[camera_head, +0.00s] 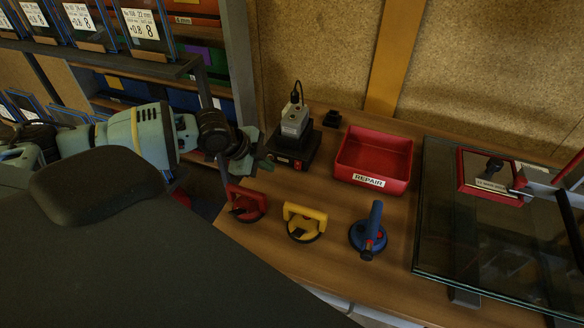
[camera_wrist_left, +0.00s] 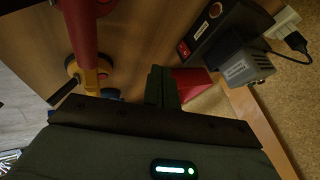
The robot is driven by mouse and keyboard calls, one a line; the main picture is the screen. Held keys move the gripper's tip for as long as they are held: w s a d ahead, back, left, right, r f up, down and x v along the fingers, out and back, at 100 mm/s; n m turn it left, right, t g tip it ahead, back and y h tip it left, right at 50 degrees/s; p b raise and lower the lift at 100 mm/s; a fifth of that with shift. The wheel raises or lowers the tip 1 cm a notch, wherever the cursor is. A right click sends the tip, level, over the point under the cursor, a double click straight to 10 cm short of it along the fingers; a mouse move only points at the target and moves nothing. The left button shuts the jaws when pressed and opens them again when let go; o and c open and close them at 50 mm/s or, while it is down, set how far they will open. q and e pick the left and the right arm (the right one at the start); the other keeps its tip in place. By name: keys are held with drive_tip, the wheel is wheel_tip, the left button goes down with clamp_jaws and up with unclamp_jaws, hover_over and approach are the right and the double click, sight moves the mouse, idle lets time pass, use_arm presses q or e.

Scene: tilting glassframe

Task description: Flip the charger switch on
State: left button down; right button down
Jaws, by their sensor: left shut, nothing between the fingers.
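The charger (camera_head: 292,148) is a black box on the wooden table, with a grey block (camera_head: 295,122) and a black plug and cable on top. A small red switch (camera_head: 297,164) sits on its front face; whether it is on or off cannot be told. In the left wrist view the charger (camera_wrist_left: 225,25) is at the upper right, with the red switch (camera_wrist_left: 183,48) on its near side. My left gripper (camera_head: 264,160) is shut and empty, just left of the charger and apart from the switch. Its dark fingers (camera_wrist_left: 160,86) show in the wrist view. My right gripper is not seen.
A red REPAIR bin (camera_head: 372,181) stands right of the charger. Red (camera_head: 246,204), yellow (camera_head: 304,223) and blue (camera_head: 369,237) suction lifters stand along the front. A glass pane (camera_head: 480,245) covers the right side. A shelf rack (camera_head: 240,70) rises behind my left arm.

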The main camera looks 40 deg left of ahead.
sight(298, 166)
use_arm(q)
drive_tip(key=x, duration=0.9)
drive_tip(key=shift+w+d+f+b, duration=0.1)
drive_tip(key=shift+d+f+b, duration=0.05)
drive_tip(key=shift+f+b, duration=0.2)
drive_tip(key=shift+w+a+f, duration=0.1)
drive_tip(key=shift+w, duration=0.45)
drive_tip(key=shift+w+a+f, duration=0.1)
drive_tip(key=shift+w+f, duration=0.05)
drive_tip(key=shift+w, duration=0.4)
drive_tip(key=shift+w+a+f, duration=0.1)
drive_tip(key=shift+w+a, duration=0.05)
drive_tip(key=shift+w, duration=0.35)
drive_tip(key=shift+w+a, duration=0.15)
drive_tip(key=shift+w, duration=0.35)
